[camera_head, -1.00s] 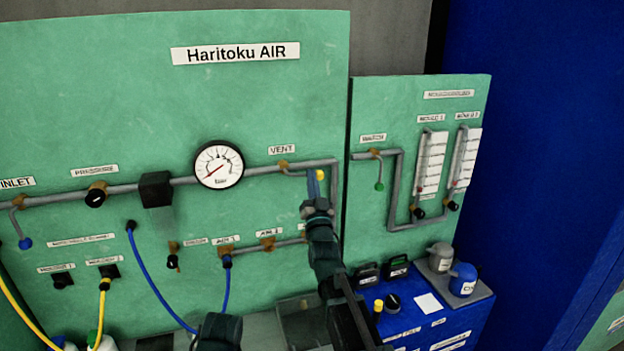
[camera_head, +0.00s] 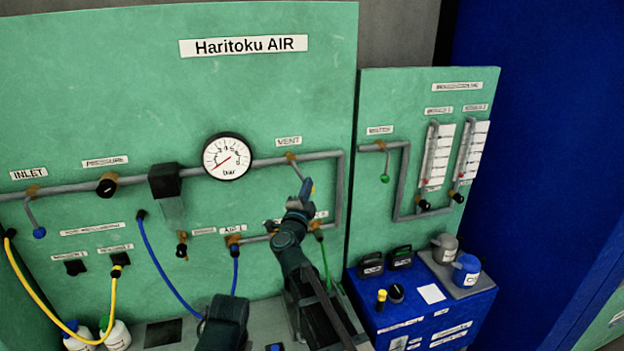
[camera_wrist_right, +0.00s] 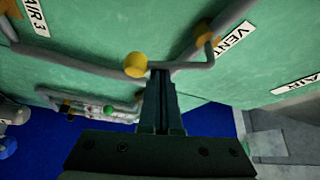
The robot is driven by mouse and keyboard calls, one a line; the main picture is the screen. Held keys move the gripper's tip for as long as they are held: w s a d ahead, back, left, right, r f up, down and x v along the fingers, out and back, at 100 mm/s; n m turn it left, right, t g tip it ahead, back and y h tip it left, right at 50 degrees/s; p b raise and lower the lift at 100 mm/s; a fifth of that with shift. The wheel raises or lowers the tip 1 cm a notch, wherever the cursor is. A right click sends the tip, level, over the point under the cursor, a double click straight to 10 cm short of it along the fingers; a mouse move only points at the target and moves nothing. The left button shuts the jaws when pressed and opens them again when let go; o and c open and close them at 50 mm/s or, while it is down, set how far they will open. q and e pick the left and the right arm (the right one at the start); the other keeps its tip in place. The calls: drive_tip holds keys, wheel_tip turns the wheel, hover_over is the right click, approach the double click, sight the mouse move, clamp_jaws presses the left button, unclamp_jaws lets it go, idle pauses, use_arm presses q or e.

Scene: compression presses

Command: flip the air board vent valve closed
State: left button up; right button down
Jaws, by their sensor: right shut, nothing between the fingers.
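The vent valve (camera_head: 291,157) is a brass body on the upper grey pipe, under the VENT label (camera_head: 289,141). Its thin grey lever slants down and right to a yellow knob (camera_head: 310,184). My right gripper (camera_head: 305,190) is shut and empty, its fingertips at the knob; whether they touch it I cannot tell. In the right wrist view, the yellow knob (camera_wrist_right: 136,65) shows just left of the shut fingertips (camera_wrist_right: 159,72), and the brass valve body (camera_wrist_right: 204,32) is above and right.
The pressure gauge (camera_head: 227,157) is left of the vent valve. The lower pipe's AIR outlets, with a blue hose (camera_head: 235,270) and a green hose (camera_head: 325,262), lie below it. A blue cabinet (camera_head: 425,305) with bottles stands at lower right.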

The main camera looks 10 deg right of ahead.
drive_tip(key=shift+a+f+m+g+y+p, duration=0.2)
drive_tip(key=shift+a+m+g+p, duration=0.35)
drive_tip(key=shift+m, duration=0.25)
drive_tip(key=shift+a+f+m+g+y+p, duration=0.1)
drive_tip(key=shift+a+f+m+g+p, duration=0.2)
drive_tip(key=shift+a+m, duration=0.45)
drive_tip(key=shift+r, duration=0.1)
drive_tip(key=shift+d, duration=0.1)
drive_tip(key=s+d, duration=0.2)
drive_tip(key=d, duration=0.1)
drive_tip(key=shift+d+r, duration=0.1)
drive_tip(key=shift+d, duration=0.1)
drive_tip(key=v, duration=0.8)
drive_tip(key=shift+s+a, duration=0.2)
drive_tip(key=shift+a, duration=0.15)
